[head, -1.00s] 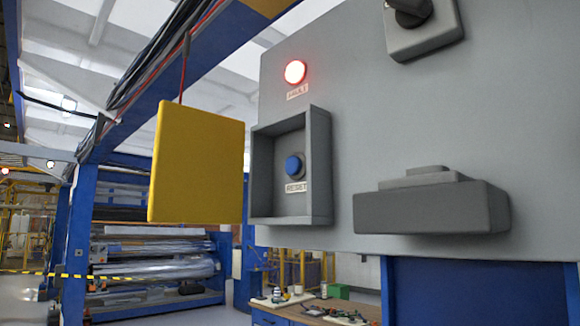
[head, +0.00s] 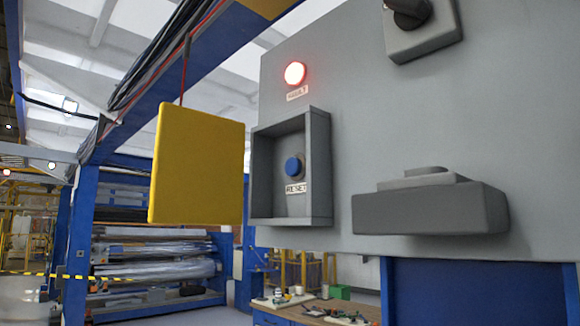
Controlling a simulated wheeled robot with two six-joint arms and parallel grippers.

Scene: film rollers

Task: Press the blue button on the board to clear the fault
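The grey board (head: 420,120) fills the right half of the head view. The round blue button (head: 294,168) sits inside a raised grey box frame (head: 321,165) on the board, above a white label reading RESET (head: 296,188). A yellow cover (head: 197,165) stands swung open at the left side of that frame, so the button is exposed. A red fault lamp (head: 295,73) glows above the frame, over a small label. Neither of my grippers is in view.
A grey block-shaped box (head: 430,211) juts from the board at lower right. A dark knob on a grey plate (head: 424,40) is at the top. A workbench (head: 310,313) with small items stands below. Blue machinery with film rolls (head: 150,268) is behind at left.

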